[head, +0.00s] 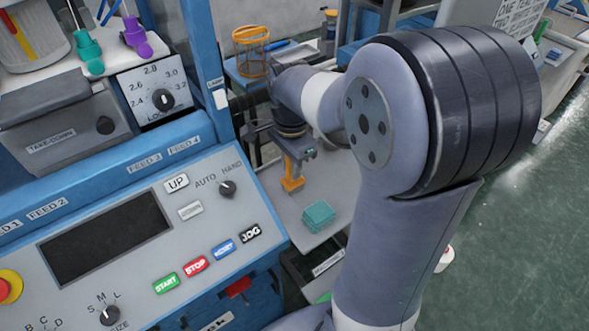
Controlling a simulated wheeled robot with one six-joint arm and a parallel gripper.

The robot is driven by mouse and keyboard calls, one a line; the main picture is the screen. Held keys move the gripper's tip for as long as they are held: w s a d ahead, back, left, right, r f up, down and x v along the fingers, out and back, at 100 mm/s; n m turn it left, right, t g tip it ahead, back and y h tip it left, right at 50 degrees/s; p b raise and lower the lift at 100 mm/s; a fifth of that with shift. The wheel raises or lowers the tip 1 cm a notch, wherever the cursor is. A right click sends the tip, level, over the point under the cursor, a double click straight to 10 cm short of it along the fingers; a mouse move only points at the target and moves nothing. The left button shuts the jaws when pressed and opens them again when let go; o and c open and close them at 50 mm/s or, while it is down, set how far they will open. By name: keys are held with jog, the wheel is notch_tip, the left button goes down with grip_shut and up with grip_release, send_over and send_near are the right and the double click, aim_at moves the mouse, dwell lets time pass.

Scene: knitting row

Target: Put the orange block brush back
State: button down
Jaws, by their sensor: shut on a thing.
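The orange block brush (291,183) hangs below my gripper (293,162), over a small grey shelf at the side of the machine. My gripper points down and is shut on the brush's upper part. The brush looks roughly upright. I cannot tell whether its lower end touches the shelf or is just above it. My own arm fills the right middle of the head view and hides part of what lies behind it.
A stack of teal cloths or pads (318,215) lies on the grey shelf (338,185), right of and nearer than the brush. The machine's control panel (190,235) borders the shelf on the left. An orange wire basket (251,52) stands on a blue surface behind.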

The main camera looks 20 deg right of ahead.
jog(key=shift+a, duration=0.1)
jog(key=shift+f, duration=0.15)
jog(key=c, duration=1.3)
grip_release()
